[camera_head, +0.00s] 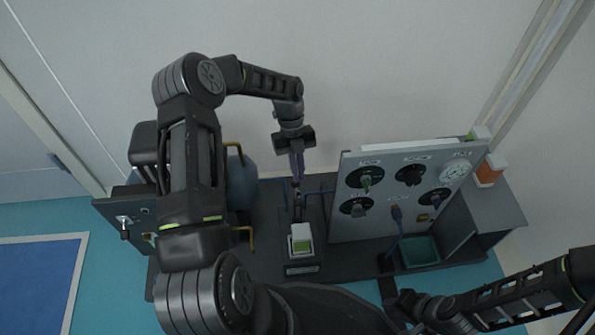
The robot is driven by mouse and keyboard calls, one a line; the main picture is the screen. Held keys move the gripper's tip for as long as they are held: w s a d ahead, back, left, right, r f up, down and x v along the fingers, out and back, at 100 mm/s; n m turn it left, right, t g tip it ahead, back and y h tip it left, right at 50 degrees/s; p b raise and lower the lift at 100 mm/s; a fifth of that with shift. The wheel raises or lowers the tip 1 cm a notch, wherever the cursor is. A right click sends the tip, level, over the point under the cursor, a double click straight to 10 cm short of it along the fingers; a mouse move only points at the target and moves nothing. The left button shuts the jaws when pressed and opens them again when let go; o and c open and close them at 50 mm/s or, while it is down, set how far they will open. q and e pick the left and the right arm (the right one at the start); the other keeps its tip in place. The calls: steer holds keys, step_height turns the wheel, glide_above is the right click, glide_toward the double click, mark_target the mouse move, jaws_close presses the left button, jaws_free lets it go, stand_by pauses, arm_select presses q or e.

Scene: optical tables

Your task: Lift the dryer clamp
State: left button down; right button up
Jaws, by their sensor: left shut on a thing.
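My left gripper (297,180) points down at the middle of the bench, its fingers closed on a small dark part, the dryer clamp (297,194). The clamp is small and partly hidden by the fingers, so its shape is hard to make out. It is just behind a dark device with a white and green top (301,240). I cannot tell whether the clamp touches the device. My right gripper (398,301) is low at the lower right, in front of the bench, dark and partly merged with the shadow; its fingers are not clear.
A grey panel (385,222) with several dark knobs and a round gauge (455,173) stands right of the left gripper. A green tray (420,251) sits at its foot. An orange and white container (489,171) stands at the right. A blue rounded vessel (243,183) is partly behind my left arm.

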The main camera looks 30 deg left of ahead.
arm_select(q)
steer(key=shift+s+a+f, duration=0.15)
steer(key=shift+a+f, duration=0.05)
steer(key=shift+f, duration=0.35)
steer(key=shift+s+a+f, duration=0.1)
steer(key=shift+a+f, duration=0.1)
steer(key=shift+f, duration=0.35)
steer(key=d+p+v, duration=0.1)
steer(key=p+v, duration=0.2)
steer(key=v, duration=0.6)
steer(key=shift+r, duration=0.45)
steer(key=shift+w, duration=0.15)
